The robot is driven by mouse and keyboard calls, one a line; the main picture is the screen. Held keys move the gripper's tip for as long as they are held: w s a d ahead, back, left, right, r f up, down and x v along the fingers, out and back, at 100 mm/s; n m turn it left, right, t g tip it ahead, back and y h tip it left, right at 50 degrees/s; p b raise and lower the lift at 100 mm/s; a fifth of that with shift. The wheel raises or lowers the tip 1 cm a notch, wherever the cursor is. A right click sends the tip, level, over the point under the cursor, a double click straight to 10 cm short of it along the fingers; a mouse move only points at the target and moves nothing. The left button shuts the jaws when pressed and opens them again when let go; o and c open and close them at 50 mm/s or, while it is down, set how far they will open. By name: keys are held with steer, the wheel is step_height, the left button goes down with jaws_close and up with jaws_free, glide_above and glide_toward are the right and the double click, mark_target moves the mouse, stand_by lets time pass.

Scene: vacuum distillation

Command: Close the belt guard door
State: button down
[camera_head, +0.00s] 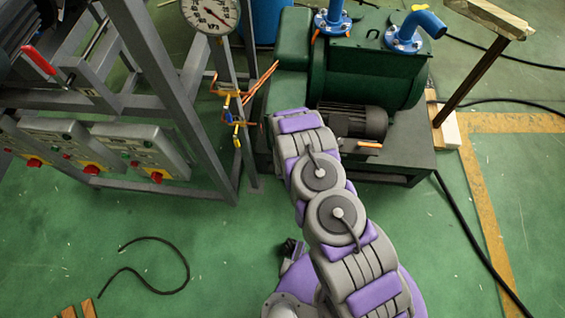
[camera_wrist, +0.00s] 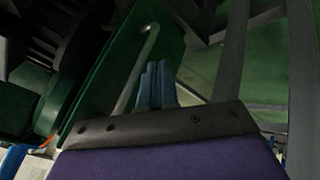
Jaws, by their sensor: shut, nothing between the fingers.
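The belt guard door appears to be the dark green panel (camera_wrist: 108,72) in the wrist view. It carries a bent grey metal handle rod (camera_wrist: 139,68). My gripper (camera_wrist: 158,78) has its blue-grey fingers together, just right of the rod. Whether they touch the rod or the panel, I cannot tell. In the head view, my arm reaches to the left end of the green pump housing (camera_head: 293,42). My gripper is hidden there behind my arm, and the door cannot be made out clearly.
A grey metal frame (camera_head: 160,75) with a pressure gauge (camera_head: 209,14) and yellow-handled valves (camera_head: 236,105) stands close left of my arm. A dark motor (camera_head: 352,121) sits right of it. A black cable (camera_head: 160,290) lies on the green floor.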

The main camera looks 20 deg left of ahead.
steer(key=shift+w, duration=0.75)
steer(key=shift+d, duration=0.1)
steer(key=w+n+p, duration=0.1)
steer(key=w+d+n+y+p, duration=0.1)
steer(key=w+p, duration=0.1)
steer(key=w+d+p, duration=0.1)
steer(key=w, duration=0.1)
steer(key=shift+w+d+r+n+g+y+p, duration=0.1)
steer(key=shift+w+d+n+g+y+p, duration=0.05)
steer(key=shift+n+g+y+p, duration=0.2)
